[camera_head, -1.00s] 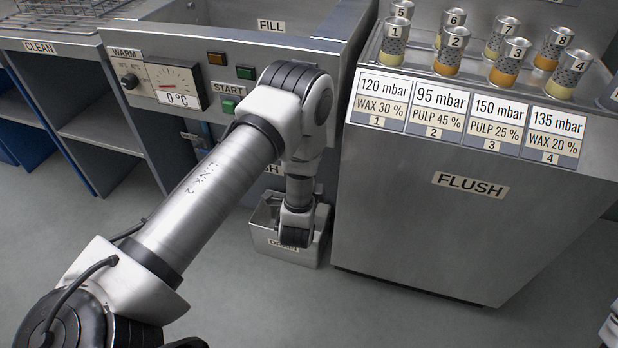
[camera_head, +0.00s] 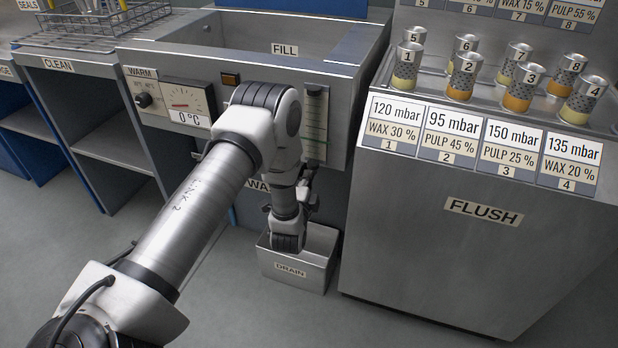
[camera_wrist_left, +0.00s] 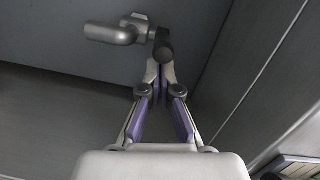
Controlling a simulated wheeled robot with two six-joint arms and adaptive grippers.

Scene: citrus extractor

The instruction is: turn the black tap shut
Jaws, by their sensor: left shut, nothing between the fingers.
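The black tap handle (camera_wrist_left: 163,45) shows in the left wrist view as a short dark cylinder. It sits at the right end of a grey metal valve body with a bent spout (camera_wrist_left: 112,33), under the wash tank. My left gripper (camera_wrist_left: 160,72) is shut and empty. Its fingertips are just below the handle in that view, very close to it; I cannot tell whether they touch. In the head view my left arm reaches down in front of the tank, and its wrist hides most of the tap area. My right gripper is not in view.
A metal drain box (camera_head: 291,275) stands on the floor below my left wrist. The FILL tank (camera_head: 270,52) is above, with a level gauge (camera_head: 315,125) on its front. The large FLUSH cabinet (camera_head: 470,235) closes off the right side. Open floor lies at front left.

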